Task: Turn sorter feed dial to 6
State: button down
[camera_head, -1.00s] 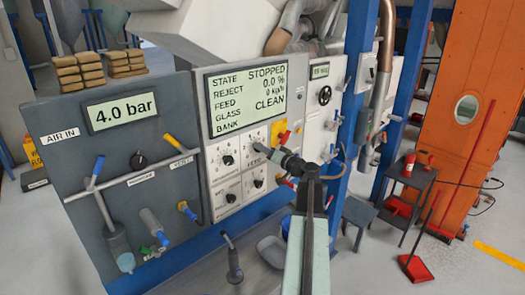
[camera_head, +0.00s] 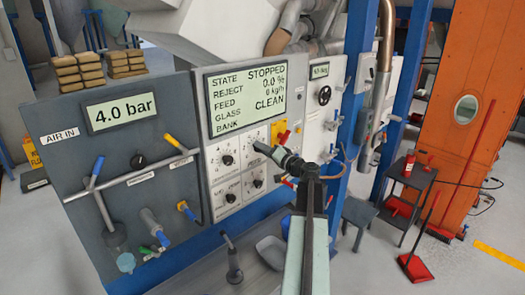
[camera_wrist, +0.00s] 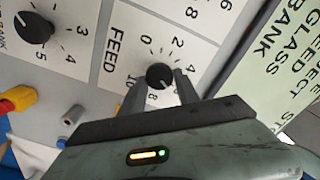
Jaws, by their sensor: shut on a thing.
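The feed dial (camera_wrist: 158,75) is a small black round knob on a white plate marked FEED in the wrist view. Its scale runs from 0 to 10 around it, turned over in this view. My gripper (camera_wrist: 156,88) has its two dark fingers on either side of the knob, shut on it. The knob's pointer is too unclear to read. In the head view my gripper (camera_head: 266,152) reaches the upper right dial of the panel and hides most of it. The screen (camera_head: 246,98) reads STOPPED, with reject 0.0 % and feed 0 kg/h.
Other black dials sit close by, at upper left (camera_head: 227,160) and lower right (camera_head: 257,183). A red and yellow switch (camera_head: 282,134) is just right of my gripper. A grey air panel (camera_head: 130,180) with valves stands at left.

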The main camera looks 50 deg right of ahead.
jog(key=c, duration=0.9)
grip_release()
jog(key=s, duration=0.7)
jog(key=shift+s+a, duration=0.25)
jog(key=shift+s, duration=0.1)
jog(key=shift+s, duration=0.1)
